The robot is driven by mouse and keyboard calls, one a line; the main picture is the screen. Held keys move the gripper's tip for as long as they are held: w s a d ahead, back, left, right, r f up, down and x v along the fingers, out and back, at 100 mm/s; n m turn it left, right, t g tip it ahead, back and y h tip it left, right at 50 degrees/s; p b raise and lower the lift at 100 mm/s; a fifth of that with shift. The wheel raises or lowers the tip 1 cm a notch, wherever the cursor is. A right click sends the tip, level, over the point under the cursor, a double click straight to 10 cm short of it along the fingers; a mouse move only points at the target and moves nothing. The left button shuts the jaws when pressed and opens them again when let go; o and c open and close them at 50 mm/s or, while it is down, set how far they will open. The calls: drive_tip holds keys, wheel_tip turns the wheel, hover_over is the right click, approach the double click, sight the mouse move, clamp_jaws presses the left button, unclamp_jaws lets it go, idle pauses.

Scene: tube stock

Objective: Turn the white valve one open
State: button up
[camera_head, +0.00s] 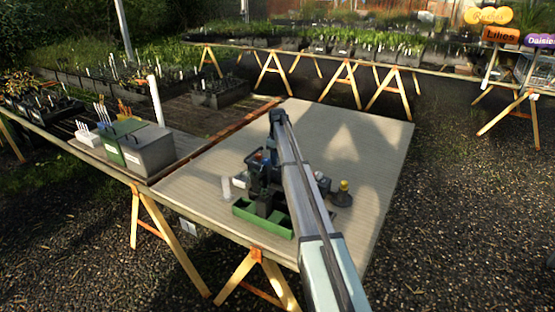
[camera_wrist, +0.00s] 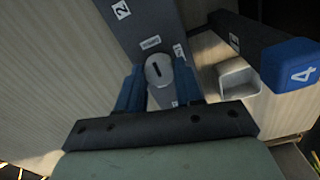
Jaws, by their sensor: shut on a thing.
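In the wrist view a round pale knob with a dark slot (camera_wrist: 158,70), which looks like the white valve, sits on a dark grey body (camera_wrist: 143,22) marked 2. My gripper (camera_wrist: 160,78) has its two blue fingers on either side of the knob and is shut on it. The slot runs roughly along the line between my palm and the far end of the body. In the head view my gripper is down over the worktable, among dark parts at the green tray, and its fingers are hard to make out there.
A blue cap marked 4 (camera_wrist: 290,65) and a pale square tube (camera_wrist: 238,78) are right of my fingers. The green tray (camera_head: 262,220) lies on the worktable (camera_head: 375,135). A small white cylinder (camera_head: 225,188) and a yellow-topped dark piece (camera_head: 342,195) stand nearby. The table's far part is clear.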

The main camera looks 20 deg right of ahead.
drive_tip(key=shift+w+n, duration=0.1)
drive_tip(key=shift+n, duration=0.2)
drive_tip(key=o, duration=1)
drive_tip(key=shift+o, duration=0.2)
wheel_tip(320, 180, up, 14)
drive_tip(key=shift+a, duration=0.1)
idle(0.4)
